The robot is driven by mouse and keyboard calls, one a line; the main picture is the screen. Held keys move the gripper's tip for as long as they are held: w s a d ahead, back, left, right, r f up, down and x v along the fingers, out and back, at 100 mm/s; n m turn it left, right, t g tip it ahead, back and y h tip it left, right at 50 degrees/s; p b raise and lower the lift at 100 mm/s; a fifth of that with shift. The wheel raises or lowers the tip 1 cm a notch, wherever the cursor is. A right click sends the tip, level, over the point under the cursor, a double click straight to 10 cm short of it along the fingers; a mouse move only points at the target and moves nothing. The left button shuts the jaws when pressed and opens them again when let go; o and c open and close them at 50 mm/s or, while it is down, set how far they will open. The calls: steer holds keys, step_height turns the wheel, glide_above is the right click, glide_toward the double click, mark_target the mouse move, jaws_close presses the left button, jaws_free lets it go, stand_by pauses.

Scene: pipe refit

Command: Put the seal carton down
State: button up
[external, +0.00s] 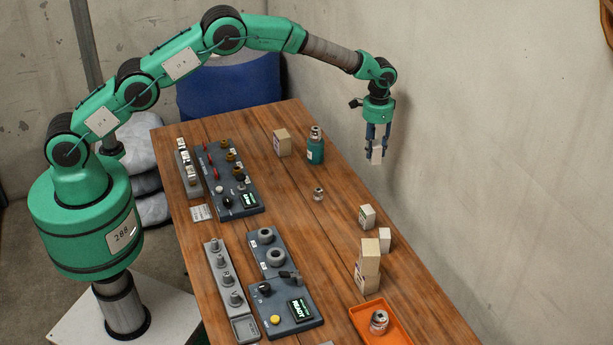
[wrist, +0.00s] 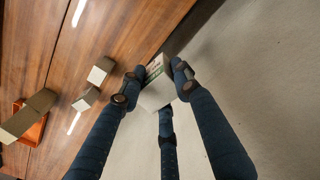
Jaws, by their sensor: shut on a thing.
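My gripper (external: 377,146) is shut on a small white carton (external: 377,155), and its fingers close around the carton's upper part. In the external view the carton hangs upright near the table's right edge, close to the wall. In the wrist view my gripper (wrist: 155,88) has its fingers around the carton (wrist: 158,95), which shows some dark and green print. Beneath it I see the grey wall and floor side, with the wooden table (wrist: 110,40) off to the left. I cannot read the carton's label.
An orange tray (external: 400,332) is at the front. Panels occupy the left.

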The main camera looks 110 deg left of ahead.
steer(key=w+d+m, duration=0.1)
steer(key=w+d, duration=0.6)
steer(key=d, duration=0.4)
steer(key=w+d+m, duration=0.1)
steer(key=w+d, duration=0.6)
steer(key=d, duration=0.4)
steer(key=w+d+m, duration=0.1)
steer(key=w+d, duration=0.6)
steer(key=d, duration=0.4)
steer(key=shift+s+a+f, duration=0.1)
steer(key=shift+a+f, duration=0.05)
steer(key=shift+f, duration=1.1)
steer(key=shift+s+a+f, duration=0.1)
steer(key=shift+f, duration=1.15)
steer(key=shift+f+b, duration=0.5)
steer(key=shift+f, duration=2.6)
steer(key=shift+f, duration=1.9)
steer(key=shift+f, duration=0.1)
